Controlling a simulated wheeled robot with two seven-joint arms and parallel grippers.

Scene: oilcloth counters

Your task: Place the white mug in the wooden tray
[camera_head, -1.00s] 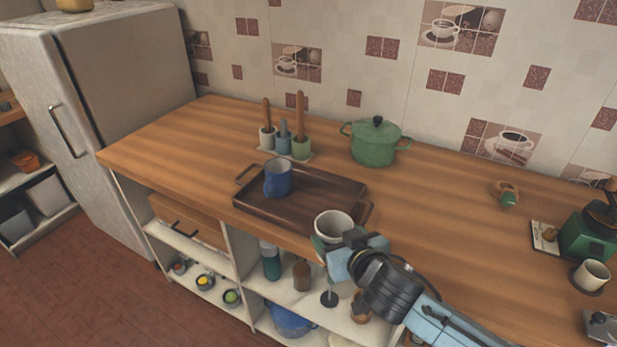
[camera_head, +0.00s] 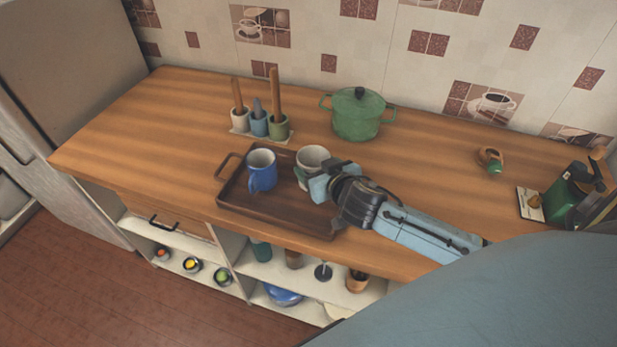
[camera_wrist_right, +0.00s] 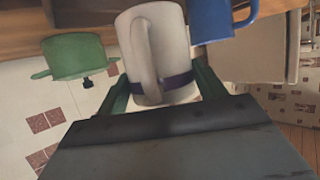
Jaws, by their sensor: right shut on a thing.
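The white mug (camera_head: 312,157) is held at the right part of the wooden tray (camera_head: 285,218) in the head view. I cannot tell whether its base touches the tray floor. My right gripper (camera_head: 313,182) is shut on the mug, reaching in from the right. In the right wrist view the white mug (camera_wrist_right: 155,50), with a dark blue band, sits between the green fingers of the right gripper (camera_wrist_right: 160,92). A blue mug (camera_head: 262,170) stands in the left part of the tray; it also shows in the wrist view (camera_wrist_right: 212,18). My left gripper is not in view.
A green lidded pot (camera_head: 358,116) and a rack of utensil cups (camera_head: 260,124) stand behind the tray. A green coffee machine (camera_head: 570,200) and a small green-and-wood item (camera_head: 492,160) are at the right. The wooden counter (camera_head: 160,130) left of the tray is clear.

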